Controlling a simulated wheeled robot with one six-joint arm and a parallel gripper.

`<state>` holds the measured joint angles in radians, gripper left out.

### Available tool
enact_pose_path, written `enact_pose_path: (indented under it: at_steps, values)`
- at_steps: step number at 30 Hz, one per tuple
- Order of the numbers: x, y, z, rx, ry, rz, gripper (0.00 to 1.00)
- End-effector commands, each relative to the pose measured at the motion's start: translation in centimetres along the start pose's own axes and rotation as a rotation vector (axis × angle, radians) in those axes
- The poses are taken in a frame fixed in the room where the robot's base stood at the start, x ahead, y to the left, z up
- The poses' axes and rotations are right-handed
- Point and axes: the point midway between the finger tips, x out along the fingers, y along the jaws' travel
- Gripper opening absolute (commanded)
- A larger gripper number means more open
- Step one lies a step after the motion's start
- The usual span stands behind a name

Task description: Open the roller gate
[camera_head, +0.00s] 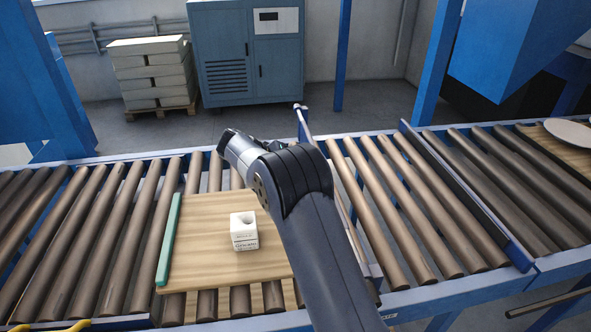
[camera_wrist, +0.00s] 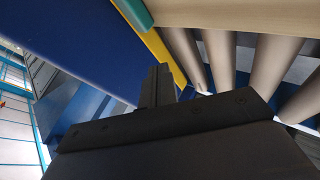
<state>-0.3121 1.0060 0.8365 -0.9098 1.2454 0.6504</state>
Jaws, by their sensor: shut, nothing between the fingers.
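A blue upright bar (camera_head: 303,124) with a pale end stands across the rollers just right of the wooden board, and it may be the roller gate. My arm hides much of its length. A second long blue barrier (camera_head: 465,195) crosses the rollers further right. In the wrist view my gripper (camera_wrist: 158,84) is shut and empty, its fingers beside a yellow strip (camera_wrist: 160,50) and a blue surface (camera_wrist: 85,45). I cannot tell whether they touch. In the head view my arm bends left over the far side of the board, and the fingertips are hidden.
The wooden board (camera_head: 200,255) lies on the rollers (camera_head: 100,230) with a green edge strip (camera_head: 169,240) and a white cube (camera_head: 244,231) on it. A plate (camera_head: 570,132) on another board is far right. A blue cabinet (camera_head: 248,55) and stacked pallet (camera_head: 152,75) stand behind.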

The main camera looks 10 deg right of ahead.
Motion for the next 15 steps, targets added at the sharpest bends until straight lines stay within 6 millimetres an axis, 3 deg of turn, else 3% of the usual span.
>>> enact_pose_path:
  at_steps: [5,15]
  values:
    - [-1.04,-0.10,0.05,-0.001,0.000,-0.001,0.00]
    - [-0.88,-0.11,0.06,-0.001,-0.001,-0.001,0.00]
